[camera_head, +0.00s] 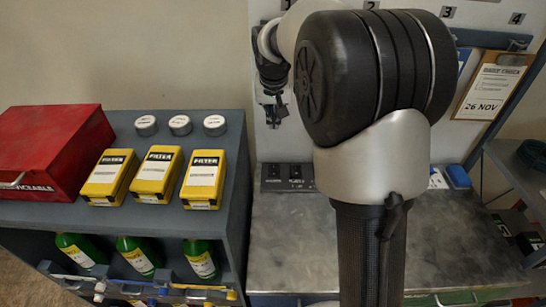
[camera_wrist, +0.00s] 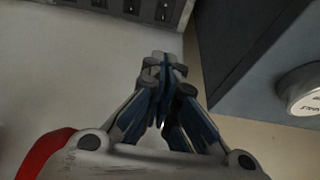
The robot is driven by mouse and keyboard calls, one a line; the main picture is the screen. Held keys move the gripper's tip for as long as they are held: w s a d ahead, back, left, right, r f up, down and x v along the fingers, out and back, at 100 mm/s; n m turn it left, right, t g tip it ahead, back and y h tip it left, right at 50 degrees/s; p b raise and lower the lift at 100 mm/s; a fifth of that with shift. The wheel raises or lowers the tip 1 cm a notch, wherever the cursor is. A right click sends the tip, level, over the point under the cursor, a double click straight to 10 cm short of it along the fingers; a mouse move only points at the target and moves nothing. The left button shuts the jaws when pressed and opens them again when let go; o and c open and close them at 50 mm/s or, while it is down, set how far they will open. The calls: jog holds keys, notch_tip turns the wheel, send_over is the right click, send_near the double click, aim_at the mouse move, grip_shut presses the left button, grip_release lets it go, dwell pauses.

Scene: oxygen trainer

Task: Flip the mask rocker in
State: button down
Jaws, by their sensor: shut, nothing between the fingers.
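A dark strip of rocker switches (camera_head: 287,177) sits at the foot of the pale back panel, left of my arm in the head view. Its top-left part also shows in the wrist view (camera_wrist: 130,8), with several dark rockers. The labels are too small to read, so I cannot tell which rocker is the mask one or how it is set. My gripper (camera_head: 276,112) hangs in front of the panel above the strip, apart from it. In the wrist view its fingertips (camera_wrist: 165,62) are together and empty. My arm hides the strip's right part.
A grey shelf (camera_head: 237,150) stands left, holding yellow filter boxes (camera_head: 154,175), round-lidded jars (camera_head: 180,124), a red case (camera_head: 55,150) and green bottles (camera_head: 138,255). The metal benchtop (camera_head: 285,235) is clear at left. A clipboard (camera_head: 490,90) hangs at right.

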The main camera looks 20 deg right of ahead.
aim_at(274, 165)
jog(key=b+x, duration=0.2)
jog(key=x, duration=0.6)
jog(key=b+x, duration=0.2)
jog(key=x, duration=0.6)
jog(key=b+x, duration=0.2)
jog(key=x, duration=0.5)
jog(key=shift+s+a+f, duration=0.2)
jog(key=shift+s+f, duration=0.1)
jog(key=shift+f, duration=0.25)
jog(key=shift+w+f, duration=0.15)
jog(key=shift+f, duration=0.25)
jog(key=shift+s+a+r, duration=0.25)
jog(key=shift+s+r, duration=0.1)
jog(key=shift+s, duration=0.3)
jog(key=v, duration=1.2)
